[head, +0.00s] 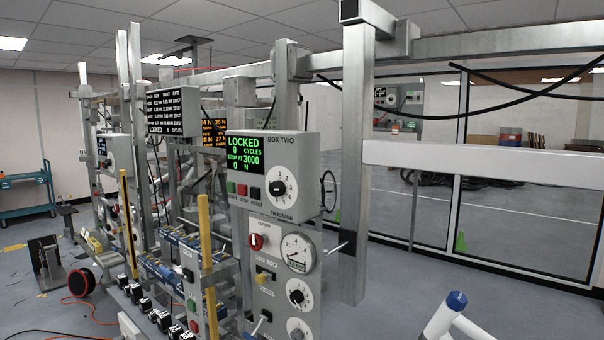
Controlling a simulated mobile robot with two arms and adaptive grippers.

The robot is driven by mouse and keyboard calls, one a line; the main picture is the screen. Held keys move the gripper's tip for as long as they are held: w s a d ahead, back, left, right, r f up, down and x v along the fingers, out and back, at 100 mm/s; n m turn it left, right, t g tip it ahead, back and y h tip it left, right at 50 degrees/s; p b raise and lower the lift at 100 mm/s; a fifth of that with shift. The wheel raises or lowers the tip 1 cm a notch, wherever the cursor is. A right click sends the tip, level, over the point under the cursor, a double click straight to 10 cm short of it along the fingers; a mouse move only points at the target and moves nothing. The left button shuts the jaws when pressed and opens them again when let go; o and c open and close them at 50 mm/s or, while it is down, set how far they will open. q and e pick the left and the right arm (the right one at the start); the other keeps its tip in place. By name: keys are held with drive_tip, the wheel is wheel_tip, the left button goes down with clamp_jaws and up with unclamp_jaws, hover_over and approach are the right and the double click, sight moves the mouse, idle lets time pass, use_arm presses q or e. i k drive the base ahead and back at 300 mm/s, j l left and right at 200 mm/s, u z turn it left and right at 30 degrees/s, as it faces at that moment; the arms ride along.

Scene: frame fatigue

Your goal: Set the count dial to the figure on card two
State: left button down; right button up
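The grey control box marked BOX TWO (306,160) is mounted on the metal frame near the middle of the head view. The count dial (279,188) is a black knob on a round white face, with THOUSAND written below it. Its small figures are too fine to read. The green display (246,153) beside it reads LOCKED, 0 CYCLES, STOP AT 3000 and 0 N. I cannot make out a card two. Neither gripper is in view; a white arm link with a blue cap, mine, shows at the lower right.
Green, red and black buttons (242,189) sit left of the dial. A panel with a red knob (256,241) and a gauge (297,253) is below. A steel post (356,150) stands right of the box. Open floor (400,270) lies to the right.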

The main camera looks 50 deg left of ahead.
sight(277, 187)
drive_tip(key=u, duration=1.85)
